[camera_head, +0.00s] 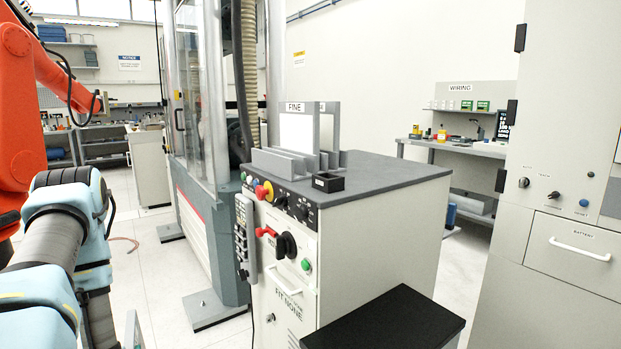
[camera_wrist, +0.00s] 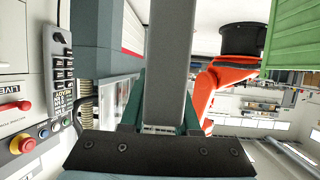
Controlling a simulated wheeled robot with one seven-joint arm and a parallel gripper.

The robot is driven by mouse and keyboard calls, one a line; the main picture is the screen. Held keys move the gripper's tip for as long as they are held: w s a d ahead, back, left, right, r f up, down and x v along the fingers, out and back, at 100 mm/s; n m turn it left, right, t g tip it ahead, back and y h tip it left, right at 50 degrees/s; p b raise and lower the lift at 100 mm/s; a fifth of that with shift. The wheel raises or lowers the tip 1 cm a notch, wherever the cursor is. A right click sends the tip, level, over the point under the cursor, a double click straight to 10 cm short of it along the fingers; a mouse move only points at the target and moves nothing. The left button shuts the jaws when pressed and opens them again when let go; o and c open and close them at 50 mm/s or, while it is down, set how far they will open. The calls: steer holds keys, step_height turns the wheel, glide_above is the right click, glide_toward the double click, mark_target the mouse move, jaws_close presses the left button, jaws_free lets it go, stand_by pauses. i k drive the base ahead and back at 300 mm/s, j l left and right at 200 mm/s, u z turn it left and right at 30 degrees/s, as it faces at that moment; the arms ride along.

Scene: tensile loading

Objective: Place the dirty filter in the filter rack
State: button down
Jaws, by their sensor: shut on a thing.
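My gripper (camera_wrist: 163,112) shows in the wrist view with its teal fingers on both sides of a long grey bar. The bar appears to be the frame edge of the dirty filter (camera_wrist: 168,55), seen nearly edge-on; its face is hidden, so I cannot see any dirt. In the head view the grey slotted filter rack (camera_head: 277,163) sits on the dark top of a cabinet. A framed white filter labelled FINE (camera_head: 296,130) stands upright at the rack, with another grey frame (camera_head: 330,122) beside it. My gripper and the held filter are outside the head view.
The cabinet (camera_head: 385,235) has knobs and buttons on its front. A small black open box (camera_head: 328,182) sits near the rack. A black-topped block (camera_head: 385,322) stands in front. A tall testing machine (camera_head: 205,110) stands behind left; an orange robot arm (camera_head: 20,95) is at far left.

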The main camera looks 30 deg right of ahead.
mark_target(277, 169)
steer(key=i+j+z, duration=0.35)
steer(key=i, duration=0.15)
steer(key=i+j+z, duration=0.75)
steer(key=j, duration=0.35)
steer(key=i+l, duration=0.05)
